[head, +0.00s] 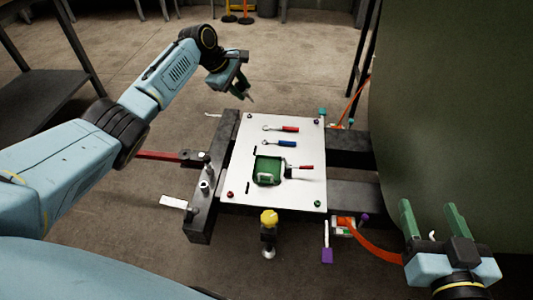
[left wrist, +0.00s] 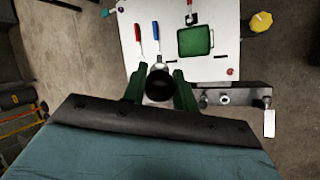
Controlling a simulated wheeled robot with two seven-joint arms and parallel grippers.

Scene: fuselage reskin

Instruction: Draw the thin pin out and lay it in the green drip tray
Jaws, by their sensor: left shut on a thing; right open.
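The green drip tray (head: 277,161) lies on the white panel and also shows in the left wrist view (left wrist: 195,41). My left gripper (head: 249,94) is raised beyond the panel's far left corner. It is shut on a dark round-ended thing (left wrist: 159,85), seen end-on; I cannot tell whether this is the thin pin. Silver upright fittings (head: 205,186) stand on the dark bar left of the panel; one shows in the left wrist view (left wrist: 225,99). My right gripper (head: 430,218) is open at the lower right.
The white panel (head: 310,145) carries a red-handled tool (head: 288,129), a blue-handled tool (head: 286,143) and a brush-like tool (head: 302,167). A yellow knob (head: 269,217) stands at its near edge. A white tag (head: 173,202) hangs left. A large curved green skin (head: 450,110) blocks the right.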

